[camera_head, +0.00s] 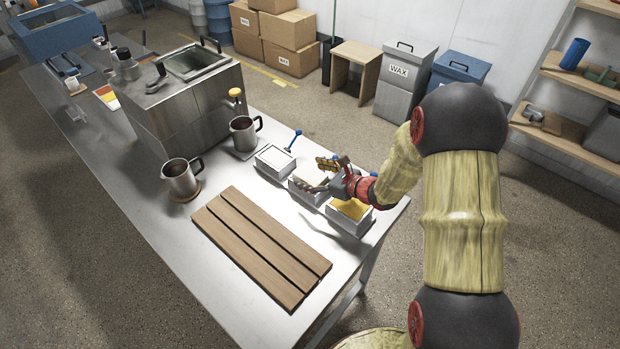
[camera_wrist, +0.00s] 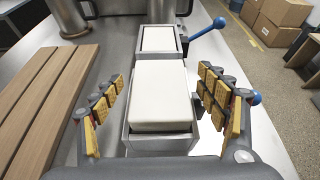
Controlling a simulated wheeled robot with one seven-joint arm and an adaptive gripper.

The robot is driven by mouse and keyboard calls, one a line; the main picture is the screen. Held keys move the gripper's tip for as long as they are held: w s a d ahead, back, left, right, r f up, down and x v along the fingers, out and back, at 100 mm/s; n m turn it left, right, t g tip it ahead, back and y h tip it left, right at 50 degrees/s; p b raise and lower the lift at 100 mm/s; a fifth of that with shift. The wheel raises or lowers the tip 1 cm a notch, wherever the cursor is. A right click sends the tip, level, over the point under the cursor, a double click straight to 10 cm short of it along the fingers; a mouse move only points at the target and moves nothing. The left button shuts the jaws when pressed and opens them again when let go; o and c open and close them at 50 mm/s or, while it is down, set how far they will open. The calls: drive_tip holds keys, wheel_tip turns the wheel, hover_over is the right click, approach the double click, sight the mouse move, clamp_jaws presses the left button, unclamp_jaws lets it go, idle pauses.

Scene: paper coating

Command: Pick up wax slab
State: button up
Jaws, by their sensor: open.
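A pale wax slab (camera_wrist: 162,92) lies in a metal mould (camera_wrist: 160,143) in the wrist view, its top standing above the rim. In the head view this slab (camera_head: 305,178) is partly hidden by my gripper. My gripper (camera_wrist: 160,88) is open, with its padded fingers on either side of the slab and visible gaps to it. In the head view my gripper (camera_head: 325,178) is over the middle mould of a row of three.
Another mould with a white top (camera_head: 275,160) and a blue-knobbed lever (camera_head: 294,140) stands beyond. A yellow-topped mould (camera_head: 350,210) is nearer the table's edge. A slatted wooden board (camera_head: 262,245) lies to the left. Two metal pitchers (camera_head: 181,180) (camera_head: 243,134) stand farther back.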

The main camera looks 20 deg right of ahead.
drive_tip(key=c, duration=0.3)
drive_tip(key=c, duration=1.1)
